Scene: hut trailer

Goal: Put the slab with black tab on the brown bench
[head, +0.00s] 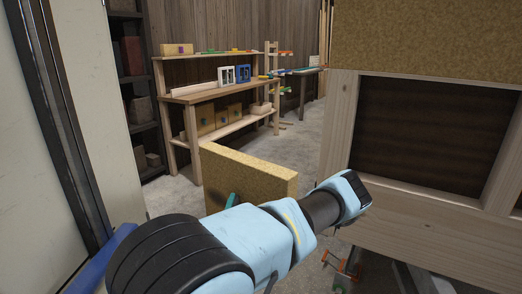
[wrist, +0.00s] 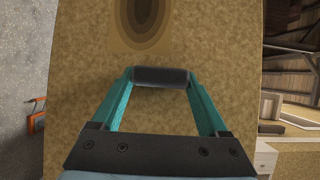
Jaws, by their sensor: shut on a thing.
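The slab (head: 250,172) is a thick, tan, cork-like board, seen in front of my arm in the head view. It fills most of the wrist view (wrist: 75,75), where its black tab (wrist: 160,77) sits between my gripper's teal fingertips. My gripper (wrist: 160,80) is shut on the tab and holds the slab. In the head view the slab hides most of the gripper; only a bit of teal finger shows. The brown bench (head: 205,91) stands beyond the slab at the back left, with a brown top, a raised back shelf and a lower shelf.
White frames (head: 226,76) and small coloured items stand on the bench; boxes (head: 206,120) sit on its lower shelf. A wooden panel frame (head: 340,150) blocks the right side. A pale panel (head: 100,110) and dark shelving (head: 135,85) are at left. Grey floor (head: 300,145) lies open between.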

